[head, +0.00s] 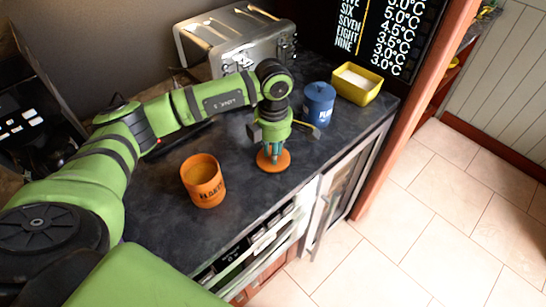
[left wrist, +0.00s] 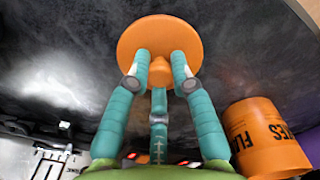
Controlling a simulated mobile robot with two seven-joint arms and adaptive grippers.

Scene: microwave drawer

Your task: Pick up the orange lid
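The orange lid (head: 273,161) is a round disc with a small knob. It appears to lie flat on the dark counter; whether it is lifted at all I cannot tell. My left gripper (head: 273,152) points down over it. In the left wrist view the lid (left wrist: 158,32) lies beyond the teal fingers of my left gripper (left wrist: 160,62). Two fingertips flank the knob (left wrist: 160,72) closely, and a third finger sits on its near side. Whether they press on the knob is unclear. My right gripper is not in view.
An open orange canister (head: 204,182) with lettering stands left of the lid; it also shows in the left wrist view (left wrist: 262,140). A blue canister (head: 318,105) and a yellow container (head: 357,84) stand behind right. A metal toaster (head: 235,42) is at the back. The counter's front edge is near.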

